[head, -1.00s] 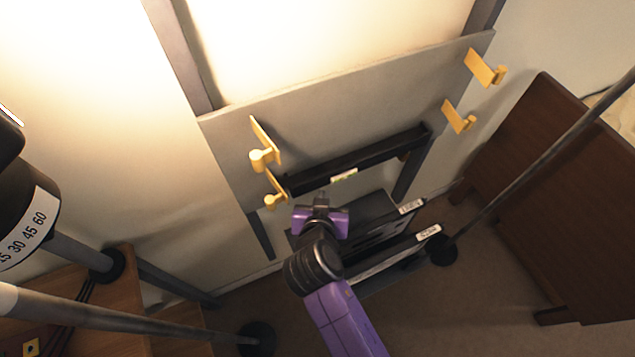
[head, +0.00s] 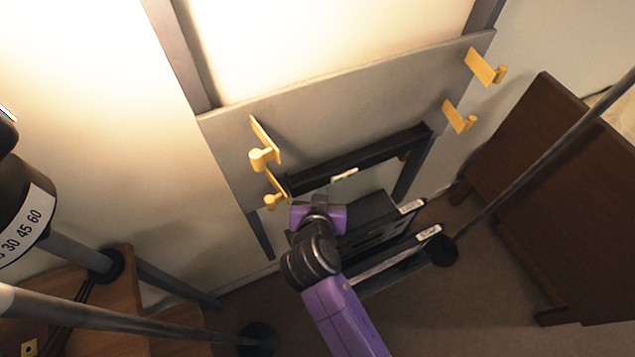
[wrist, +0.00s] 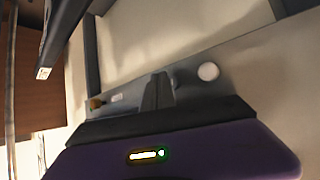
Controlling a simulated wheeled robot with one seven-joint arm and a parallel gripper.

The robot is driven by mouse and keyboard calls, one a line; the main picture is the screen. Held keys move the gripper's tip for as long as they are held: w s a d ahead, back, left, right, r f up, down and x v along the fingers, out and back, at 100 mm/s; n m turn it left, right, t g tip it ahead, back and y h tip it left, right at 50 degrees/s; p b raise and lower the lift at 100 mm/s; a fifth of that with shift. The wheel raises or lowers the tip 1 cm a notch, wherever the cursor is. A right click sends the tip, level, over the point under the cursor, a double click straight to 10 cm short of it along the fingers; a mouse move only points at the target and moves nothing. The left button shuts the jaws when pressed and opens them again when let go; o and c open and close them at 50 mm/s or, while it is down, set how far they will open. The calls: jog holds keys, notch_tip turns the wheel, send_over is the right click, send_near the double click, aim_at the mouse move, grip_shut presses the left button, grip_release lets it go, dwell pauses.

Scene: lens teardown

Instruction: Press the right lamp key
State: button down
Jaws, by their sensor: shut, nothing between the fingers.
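A dark bar (head: 365,160) runs below the grey board in the head view. A small brown-orange knob (head: 404,156) sits near its right end; a similar knob shows at the left in the wrist view (wrist: 95,103). A round white button (wrist: 208,71) is on the grey strip right of my fingers in the wrist view. I cannot tell for sure which of these is the right lamp key. My gripper (head: 320,197) is shut and empty, just below the bar. Its fingers also show in the wrist view (wrist: 158,82), between the knob and the button; contact cannot be told.
Yellow clips (head: 264,157) stick out at both ends of the grey board (head: 330,105). Dark labelled trays (head: 385,255) lie beneath my gripper. A brown cabinet (head: 550,200) and a slanting pole (head: 540,155) stand at the right. A dark lens barrel (head: 25,215) is at the left.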

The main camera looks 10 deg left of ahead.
jog(key=shift+w+a, duration=0.25)
jog(key=shift+w, duration=0.15)
dwell(0.4)
jog(key=shift+s+d, duration=0.5)
jog(key=shift+s, duration=0.25)
jog(key=s+d+p, duration=0.2)
jog(key=s+d, duration=0.1)
jog(key=s, duration=0.2)
jog(key=shift+d, duration=0.2)
dwell(0.3)
dwell(0.5)
